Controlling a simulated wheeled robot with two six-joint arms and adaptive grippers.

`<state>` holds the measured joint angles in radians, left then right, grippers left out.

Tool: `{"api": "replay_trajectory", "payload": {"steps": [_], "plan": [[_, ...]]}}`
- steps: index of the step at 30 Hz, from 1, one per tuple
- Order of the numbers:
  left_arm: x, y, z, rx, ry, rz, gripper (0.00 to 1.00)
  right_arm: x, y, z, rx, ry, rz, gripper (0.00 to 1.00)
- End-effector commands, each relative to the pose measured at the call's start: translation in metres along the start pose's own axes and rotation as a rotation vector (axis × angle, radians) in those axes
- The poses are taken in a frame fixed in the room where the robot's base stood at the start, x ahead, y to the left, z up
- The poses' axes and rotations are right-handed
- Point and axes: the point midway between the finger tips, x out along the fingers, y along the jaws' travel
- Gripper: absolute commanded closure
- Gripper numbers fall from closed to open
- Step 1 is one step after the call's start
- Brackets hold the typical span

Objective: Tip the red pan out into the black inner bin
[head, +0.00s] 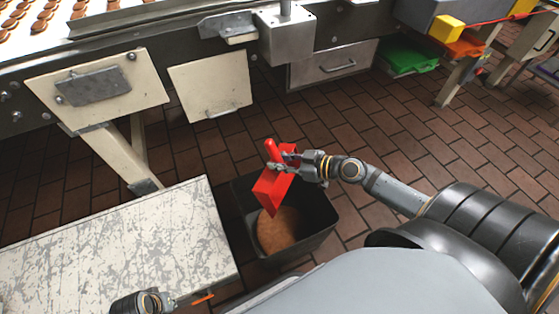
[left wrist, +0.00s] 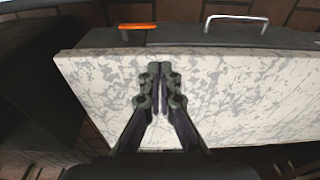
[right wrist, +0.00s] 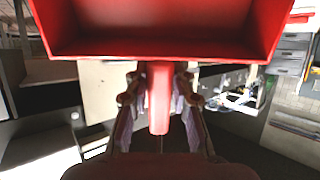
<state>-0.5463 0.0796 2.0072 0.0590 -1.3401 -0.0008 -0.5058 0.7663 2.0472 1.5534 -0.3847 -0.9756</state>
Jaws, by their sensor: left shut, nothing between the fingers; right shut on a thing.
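The red pan (head: 271,190) is tilted steeply over the black inner bin (head: 318,232) in the head view. My right gripper (head: 279,158) is shut on the pan's red handle, which shows between the fingers in the right wrist view (right wrist: 159,95). In that view the visible inside of the pan (right wrist: 160,30) looks empty. Brown material (head: 277,232) lies in the bin below the pan. My left gripper (left wrist: 159,75) is shut and empty above the scuffed white surface; in the head view only part of its arm shows at the bottom.
The scuffed white table (head: 110,245) stands left of the bin. A cream-panelled machine (head: 210,85) with a belt of round biscuits runs along the back. A green thing (head: 408,55) lies at the back right. Brick floor right of the bin is clear.

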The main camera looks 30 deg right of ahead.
Motion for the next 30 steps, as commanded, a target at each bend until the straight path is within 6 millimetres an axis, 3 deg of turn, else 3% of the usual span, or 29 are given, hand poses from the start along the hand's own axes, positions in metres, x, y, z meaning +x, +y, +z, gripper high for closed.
{"api": "replay_trajectory", "payload": {"steps": [11, 23, 30], "plan": [[-0.002, 0.0, -0.001, 0.0, 0.003, 0.0, 1.0, 0.0, 0.0, -0.002, 0.0, -0.002, 0.0, 1.0], [0.083, -0.022, 0.029, -0.01, 0.009, -0.041, 1.0, -0.003, 0.0, -0.011, -0.002, -0.097, -0.002, 1.0], [0.118, -0.033, 0.068, -0.009, 0.011, -0.06, 1.0, -0.005, 0.0, -0.016, -0.001, -0.18, -0.002, 1.0]]}}
